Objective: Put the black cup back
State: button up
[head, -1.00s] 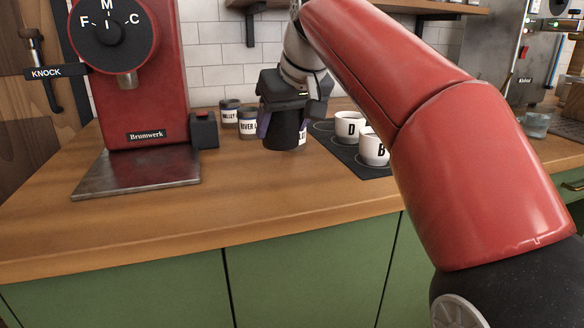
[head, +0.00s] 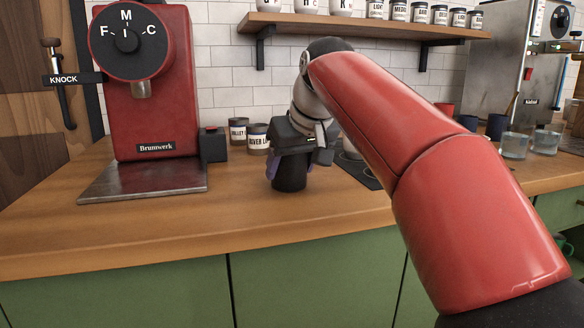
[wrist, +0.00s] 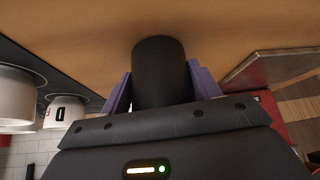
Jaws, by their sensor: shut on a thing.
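The black cup (head: 289,174) is a plain dark cylinder between the jaws of my gripper (head: 288,166), over the wooden counter. In the wrist view the cup (wrist: 160,75) fills the space between the two purple fingers of my gripper (wrist: 160,92), which are shut on it from both sides. The cup looks upright in the head view. I cannot tell whether its base touches the counter. My gripper's dark body hides the cup's upper part in the head view.
The red grinder (head: 150,100) with its metal tray (head: 145,182) stands left. Labelled jars (head: 258,138) stand behind. A dark mat (head: 360,174) with white mugs (wrist: 65,112) lies right, mostly hidden by my arm. Glasses (head: 515,146) stand farther right. The front counter is clear.

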jog(key=shift+f, duration=0.15)
jog(key=o, duration=1.1)
jog(key=shift+s+r, duration=0.15)
jog(key=shift+r, duration=0.35)
jog(key=p+v, duration=0.3)
jog(key=v, duration=0.8)
jog(key=shift+s+d+r, duration=0.1)
jog(key=shift+s, duration=0.05)
jog(key=s+d+f+m+h, duration=0.1)
jog(key=s+d+f, duration=0.3)
jog(key=f, duration=0.6)
jog(key=s+d+f+m+h, duration=0.1)
jog(key=s+d+f, duration=0.3)
jog(key=s+f, duration=0.5)
jog(key=s+d+f+m+h, duration=0.1)
jog(key=s+d+f+m, duration=0.2)
jog(key=s+f, duration=0.4)
jog(key=shift+s+d+f, duration=0.1)
jog(key=shift+d+f, duration=0.1)
jog(key=shift+f, duration=0.85)
jog(key=shift+d+f, duration=0.2)
jog(key=shift+f, duration=0.85)
jog(key=shift+d+f, duration=0.25)
jog(key=shift+f, duration=0.8)
